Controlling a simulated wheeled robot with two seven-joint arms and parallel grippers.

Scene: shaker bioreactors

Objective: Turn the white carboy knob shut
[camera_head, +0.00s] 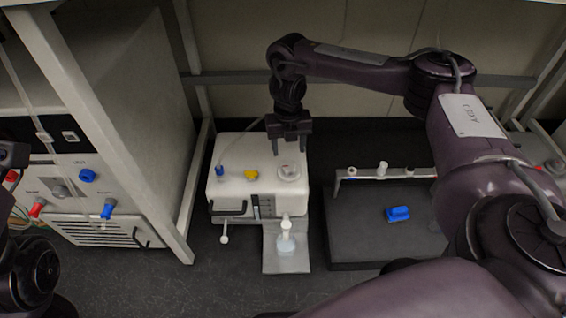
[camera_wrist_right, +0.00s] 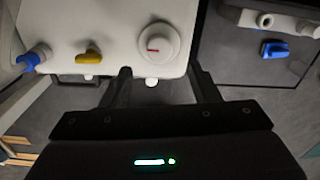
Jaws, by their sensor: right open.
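The white carboy (camera_head: 240,190) is a boxy white container on the dark bench. Its round white knob (camera_head: 289,173) sits on the top near the right side and has a red mark. In the right wrist view the knob (camera_wrist_right: 158,44) shows the red line lying roughly across the picture. My right gripper (camera_head: 288,150) is open and empty, above and behind the knob in the head view. In the right wrist view its fingers (camera_wrist_right: 160,75) are spread apart below the knob, with nothing between them. My left arm shows only in part at the left edge, and its gripper cannot be seen.
A blue fitting (camera_head: 220,171) with a tube and a yellow valve (camera_head: 251,175) share the carboy's top. A dark shaker platform (camera_head: 365,225) with a blue clip (camera_head: 397,214) is at right. A cabinet (camera_head: 95,120) stands at left.

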